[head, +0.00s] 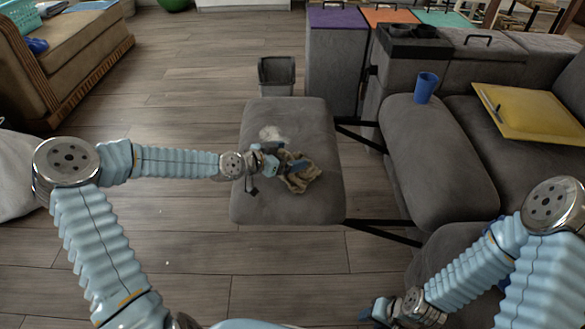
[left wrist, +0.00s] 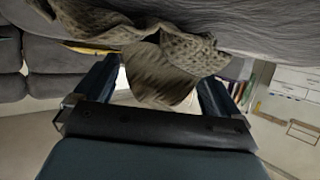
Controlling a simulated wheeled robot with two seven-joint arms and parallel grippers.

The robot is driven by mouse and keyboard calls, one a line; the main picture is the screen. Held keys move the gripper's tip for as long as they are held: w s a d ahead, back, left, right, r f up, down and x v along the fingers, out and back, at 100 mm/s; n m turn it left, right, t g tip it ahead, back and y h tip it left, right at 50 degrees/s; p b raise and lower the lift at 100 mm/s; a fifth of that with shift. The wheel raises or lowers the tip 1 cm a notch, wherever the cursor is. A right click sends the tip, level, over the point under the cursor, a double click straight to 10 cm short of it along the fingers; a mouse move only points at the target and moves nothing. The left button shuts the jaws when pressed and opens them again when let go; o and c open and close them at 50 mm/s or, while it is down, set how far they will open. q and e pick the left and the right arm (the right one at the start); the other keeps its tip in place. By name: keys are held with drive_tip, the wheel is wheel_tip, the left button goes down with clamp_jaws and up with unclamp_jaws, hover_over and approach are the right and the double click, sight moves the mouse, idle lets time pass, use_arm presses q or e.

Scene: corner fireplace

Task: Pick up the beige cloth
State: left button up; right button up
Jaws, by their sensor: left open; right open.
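The beige cloth (head: 300,178) lies crumpled on a grey padded ottoman (head: 288,125) in the middle of the head view. In the left wrist view the cloth (left wrist: 165,62) shows as a knitted bundle, part of it between the two fingers. My left gripper (head: 284,163) is at the cloth's left side, low over the ottoman. Its fingers are apart in the left wrist view (left wrist: 155,90), with the cloth between and beyond them. Whether they touch it cannot be told. My right gripper (head: 376,310) is open at the bottom of the head view, far from the cloth.
A small whitish patch (head: 271,133) is on the ottoman behind my left gripper. A dark bin (head: 277,75) stands behind it. A grey sofa with a blue cup (head: 426,88) and a yellow tray (head: 530,112) is at the right. The wooden floor at the left is clear.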

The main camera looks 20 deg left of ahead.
use_arm(q)
drive_tip(key=shift+w+d+f, duration=0.1)
drive_tip(key=shift+w+d, duration=0.05)
drive_tip(key=shift+w, duration=0.05)
drive_tip(key=c, duration=1)
drive_tip(key=shift+c, duration=0.2)
